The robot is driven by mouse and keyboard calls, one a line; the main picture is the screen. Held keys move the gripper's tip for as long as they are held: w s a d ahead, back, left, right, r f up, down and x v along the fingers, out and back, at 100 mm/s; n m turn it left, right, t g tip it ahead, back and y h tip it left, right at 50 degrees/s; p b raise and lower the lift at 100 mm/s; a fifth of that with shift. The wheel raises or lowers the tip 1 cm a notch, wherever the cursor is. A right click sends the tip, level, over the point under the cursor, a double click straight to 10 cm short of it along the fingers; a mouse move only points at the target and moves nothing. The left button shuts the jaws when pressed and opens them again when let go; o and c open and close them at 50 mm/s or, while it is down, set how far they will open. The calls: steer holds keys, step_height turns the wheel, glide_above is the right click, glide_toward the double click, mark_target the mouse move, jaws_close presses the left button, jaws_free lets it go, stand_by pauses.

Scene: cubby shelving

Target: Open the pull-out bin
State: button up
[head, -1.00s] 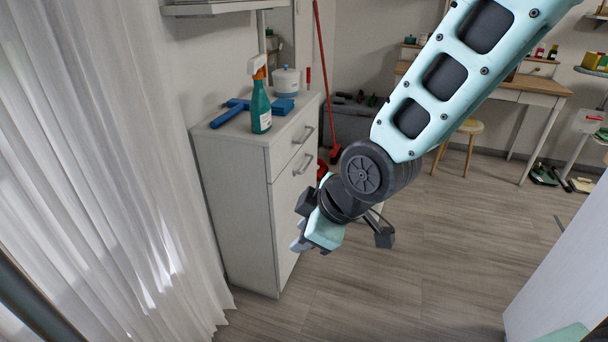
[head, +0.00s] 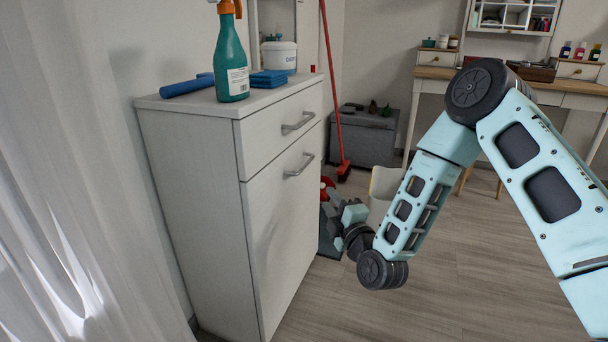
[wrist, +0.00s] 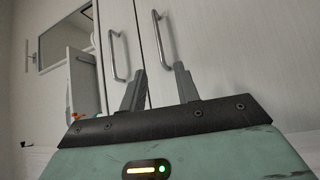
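The white cabinet (head: 200,165) stands left of centre in the head view. It has a shallow drawer with a bar handle (head: 298,123) above a tall front panel (head: 285,230), which appears to be the pull-out bin, with its own bar handle (head: 299,165). Both fronts look closed. My gripper (head: 338,215) is low, to the right of the front panel. In the wrist view my gripper (wrist: 160,74) is open and empty, fingers apart. The bin handle (wrist: 164,36) shows beyond the gap between the fingers; the drawer handle (wrist: 118,55) is farther left.
A spray bottle (head: 231,60), blue sponges (head: 269,79) and a white tub (head: 279,54) stand on the cabinet. A red broom (head: 335,90) and grey box (head: 364,135) are behind. A desk (head: 435,73) is at the back. Floor in front is clear.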

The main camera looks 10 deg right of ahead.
mark_target(305, 165)
steer(key=w+b, duration=0.1)
steer(key=w, duration=0.4)
steer(key=w+a+r+b, duration=0.1)
steer(key=w, duration=0.5)
steer(key=w+a+r+b, duration=0.1)
steer(key=w+b, duration=0.1)
steer(key=w, duration=0.4)
steer(key=shift+w+a+r, duration=0.1)
steer(key=shift+a+r, duration=0.05)
jaws_close()
